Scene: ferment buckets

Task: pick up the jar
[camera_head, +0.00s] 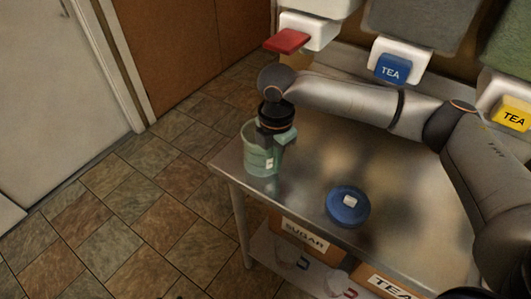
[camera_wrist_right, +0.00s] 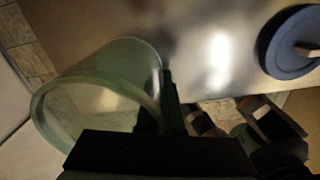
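The jar (camera_head: 256,160) is a clear greenish glass vessel without a lid on it, at the left corner of the metal table in the head view. In the right wrist view the jar (camera_wrist_right: 108,65) fills the left side with its open rim toward the camera. My right gripper (camera_head: 277,140) is at the jar's right rim. One dark finger (camera_wrist_right: 172,100) lies along the outside of the jar wall. The other finger is not clear, so I cannot tell whether the gripper is closed on the wall. My left gripper is out of view.
A blue lid (camera_head: 336,213) with a pale knob lies on the metal table (camera_head: 310,160). Sugar (camera_head: 304,236) and tea (camera_head: 391,287) boxes sit on the shelf below. White bins with red, blue and yellow parts line the back. Tiled floor is free at left.

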